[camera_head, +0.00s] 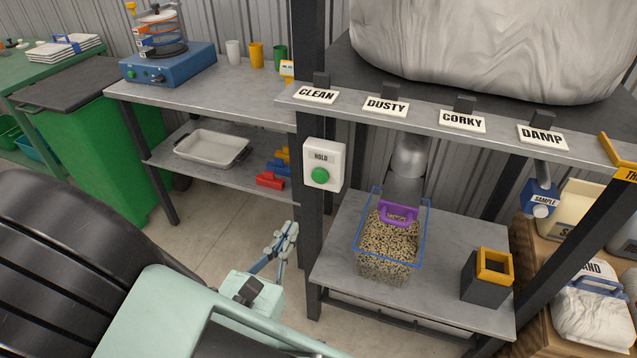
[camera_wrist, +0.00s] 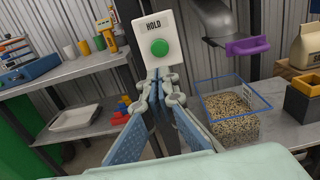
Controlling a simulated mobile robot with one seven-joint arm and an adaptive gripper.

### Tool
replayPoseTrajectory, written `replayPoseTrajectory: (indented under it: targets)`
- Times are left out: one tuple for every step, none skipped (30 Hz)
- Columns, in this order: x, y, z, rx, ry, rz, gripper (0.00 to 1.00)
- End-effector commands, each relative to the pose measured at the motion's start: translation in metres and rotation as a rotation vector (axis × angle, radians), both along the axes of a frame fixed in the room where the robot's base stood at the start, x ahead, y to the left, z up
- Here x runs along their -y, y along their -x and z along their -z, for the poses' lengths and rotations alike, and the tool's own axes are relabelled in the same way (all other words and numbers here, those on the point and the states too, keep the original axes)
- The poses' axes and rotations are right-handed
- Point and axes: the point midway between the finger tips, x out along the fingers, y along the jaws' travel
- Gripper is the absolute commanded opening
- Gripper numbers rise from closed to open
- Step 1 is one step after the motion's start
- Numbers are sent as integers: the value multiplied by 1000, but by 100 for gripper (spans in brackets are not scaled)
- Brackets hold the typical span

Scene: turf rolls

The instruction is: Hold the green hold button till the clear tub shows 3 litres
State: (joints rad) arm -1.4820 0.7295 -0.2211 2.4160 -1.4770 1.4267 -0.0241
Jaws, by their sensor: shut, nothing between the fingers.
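The green hold button (camera_head: 320,176) sits on a white box marked HOLD (camera_head: 323,153), fixed to a dark post. In the wrist view the button (camera_wrist: 159,47) is just above and beyond my fingertips. My gripper (camera_head: 291,228) is shut and empty, in front of and below the box, apart from the button. The clear tub (camera_head: 392,229) with a blue rim stands on the lower shelf under the spout (camera_head: 409,158). It holds speckled granules well up its walls; no litre marks are readable. A purple handle (camera_head: 398,213) is at the spout's mouth above the tub.
A dark box with an orange rim (camera_head: 486,277) stands right of the tub on the grey shelf (camera_head: 340,275). A labelled upper shelf edge (camera_head: 420,120) overhangs the tub. A side bench (camera_head: 200,100) and white tray (camera_head: 211,148) are at left.

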Motion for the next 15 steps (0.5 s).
replayPoseTrajectory:
  targets:
    - [0,0,0,0,-1,1,0]
    - [0,0,0,0,-1,1,0]
    - [0,0,0,0,-1,1,0]
    - [1,-1,0,0,-1,2,0]
    - [1,-2,0,0,-1,2,0]
    - [2,-4,0,1,-2,3,0]
    - [3,-6,0,1,-2,4,0]
    - [5,-9,0,1,-2,5,0]
    - [6,-14,0,1,-2,5,0]
    - [8,-18,0,1,-2,6,0]
    - [10,-23,0,2,-2,6,0]
    - [13,-30,0,1,-2,7,0]
    - [15,-36,1,1,-2,7,0]
    - [17,-42,0,2,-2,8,0]
    - [21,-51,0,1,-1,8,0]
